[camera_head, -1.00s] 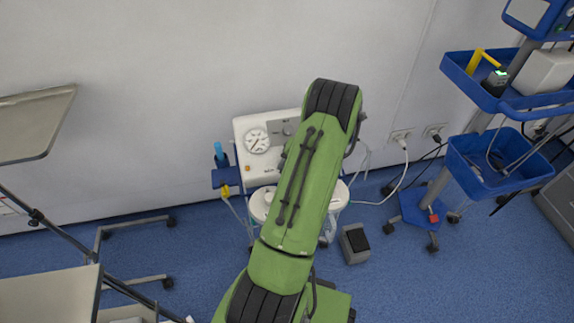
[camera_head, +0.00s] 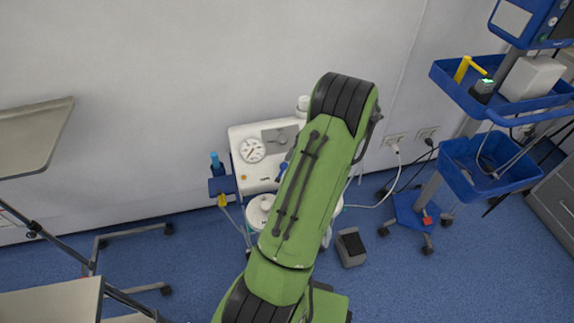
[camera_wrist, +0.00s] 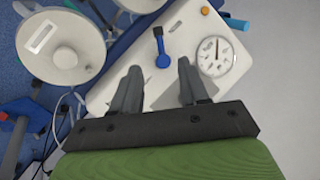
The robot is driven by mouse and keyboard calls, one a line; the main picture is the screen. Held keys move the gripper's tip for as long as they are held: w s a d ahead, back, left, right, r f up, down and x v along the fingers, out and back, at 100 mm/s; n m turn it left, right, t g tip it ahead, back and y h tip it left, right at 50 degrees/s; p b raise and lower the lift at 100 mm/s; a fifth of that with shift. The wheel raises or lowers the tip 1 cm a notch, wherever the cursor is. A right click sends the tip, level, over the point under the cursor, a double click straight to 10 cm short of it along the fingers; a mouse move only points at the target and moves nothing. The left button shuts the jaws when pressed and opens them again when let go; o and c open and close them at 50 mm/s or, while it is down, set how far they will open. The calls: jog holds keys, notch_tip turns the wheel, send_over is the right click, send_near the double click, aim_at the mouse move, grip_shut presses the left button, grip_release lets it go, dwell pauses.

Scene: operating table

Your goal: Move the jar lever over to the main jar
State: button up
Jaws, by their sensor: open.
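The lever, a blue round hub with a short black handle (camera_wrist: 161,46), sits on the white top panel of the suction unit (camera_head: 240,140) in the wrist view. My gripper (camera_wrist: 158,72) is open and empty, its two grey fingers on either side of the lever's line, with the hub just past the tips. Contact cannot be told. Two white-lidded jars show at the upper left of the wrist view: a large one (camera_wrist: 66,57) and a partly cut-off one (camera_wrist: 140,4). Which is the main jar cannot be told.
A round gauge (camera_wrist: 215,57) lies close to the right finger. A grey foot pedal (camera_head: 350,246) stands on the floor at the unit's right. A blue trolley (camera_head: 490,165) is further right, and a metal stand (camera_head: 130,233) is at left.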

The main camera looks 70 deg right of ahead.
jog(key=p+v, duration=0.1)
jog(key=v, duration=0.4)
jog(key=shift+r, duration=0.1)
dwell(0.4)
